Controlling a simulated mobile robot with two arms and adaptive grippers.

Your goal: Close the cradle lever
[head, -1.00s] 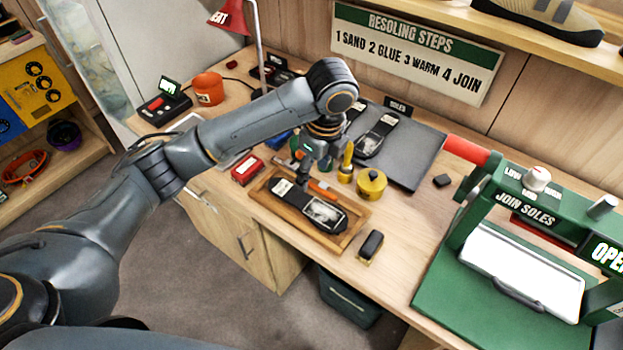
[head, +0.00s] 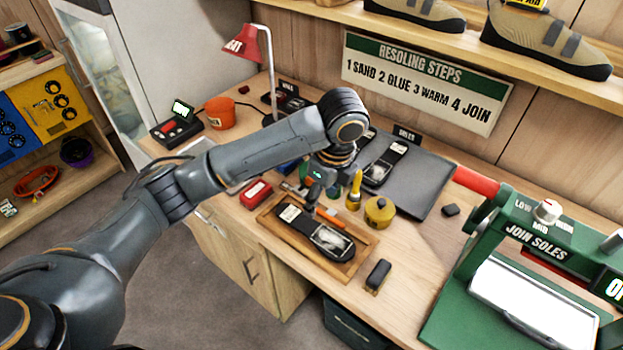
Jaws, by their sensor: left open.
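A wooden tray (head: 357,267) on the bench holds a black shoe sole (head: 302,222) with a pale patch. An orange-handled piece (head: 329,217) lies along its far side; I cannot tell whether it is the cradle lever. My left gripper (head: 313,196) points down over the far left part of the tray, close to the sole and the orange piece. It is open, and its fingertips are small and partly hidden, so contact cannot be told. My right gripper is out of view.
Near the gripper stand a yellow pot (head: 379,212), a yellow bottle (head: 354,192) and a red box (head: 256,193). A dark block (head: 378,274) sits right of the tray. A green press (head: 462,300) with a red handle (head: 476,181) fills the bench's right end.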

